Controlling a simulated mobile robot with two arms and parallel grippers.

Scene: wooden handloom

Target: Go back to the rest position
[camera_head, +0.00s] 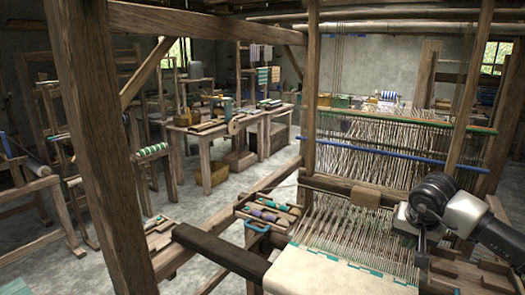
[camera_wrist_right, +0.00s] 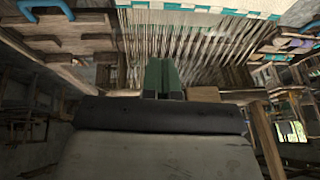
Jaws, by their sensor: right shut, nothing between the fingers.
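My right arm comes in from the right in the head view, and its gripper (camera_head: 422,262) points down over the right side of the loom. In the right wrist view the green fingers (camera_wrist_right: 163,75) are together with nothing between them. The loom's pale warp threads (camera_head: 365,235) run behind the gripper in the head view, and the warp (camera_wrist_right: 190,35) also shows beyond the fingertips in the wrist view. I cannot tell how far the fingers are from the threads. My left gripper is not in view.
White cloth with teal marks (camera_head: 330,275) lies at the loom's front. A wooden tray with shuttles (camera_head: 268,212) stands left of the warp. A thick wooden post (camera_head: 100,140) rises at the left. Open grey floor (camera_head: 205,215) lies between the loom and the back tables.

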